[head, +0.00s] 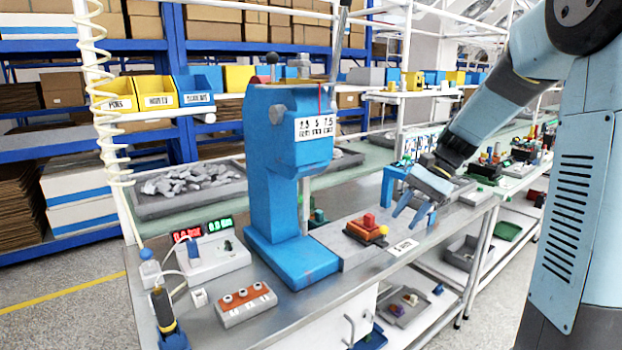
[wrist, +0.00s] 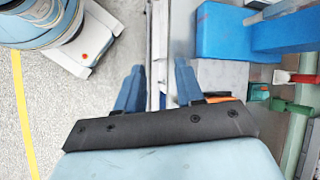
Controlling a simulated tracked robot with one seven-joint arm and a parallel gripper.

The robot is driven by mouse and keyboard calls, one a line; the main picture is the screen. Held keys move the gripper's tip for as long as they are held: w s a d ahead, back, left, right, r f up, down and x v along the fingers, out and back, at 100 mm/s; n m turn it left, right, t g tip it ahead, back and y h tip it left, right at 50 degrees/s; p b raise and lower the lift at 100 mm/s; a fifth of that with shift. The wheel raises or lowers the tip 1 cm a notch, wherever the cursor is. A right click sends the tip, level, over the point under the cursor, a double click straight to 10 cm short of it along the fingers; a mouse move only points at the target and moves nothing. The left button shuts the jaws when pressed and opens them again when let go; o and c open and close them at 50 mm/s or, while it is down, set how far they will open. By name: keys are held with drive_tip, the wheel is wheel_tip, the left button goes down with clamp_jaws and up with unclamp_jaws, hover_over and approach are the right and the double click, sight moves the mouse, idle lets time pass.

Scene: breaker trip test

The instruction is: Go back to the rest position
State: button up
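My gripper (head: 415,212) is at the end of my arm, over the right part of the workbench, above its front edge. Its two blue fingers are spread apart with nothing between them. In the wrist view my gripper (wrist: 157,85) is also open and empty, with the bench edge and the floor below it.
A tall blue press (head: 270,170) stands on the metal bench (head: 300,312). A tray of grey parts (head: 190,188) is behind. Grey floor (head: 70,295) is open at left.

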drive_tip(key=s+r+n+t+h, duration=0.3)
drive_tip(key=s, duration=0.8)
drive_tip(key=s+d+r+n+t+h, duration=0.1)
drive_tip(key=s+r+n+t+h, duration=0.2)
drive_tip(key=s, duration=0.8)
drive_tip(key=shift+r+n+t+h, duration=0.3)
drive_tip(key=shift+r+n+t, duration=0.05)
drive_tip(key=shift+n+t, duration=0.45)
idle(0.5)
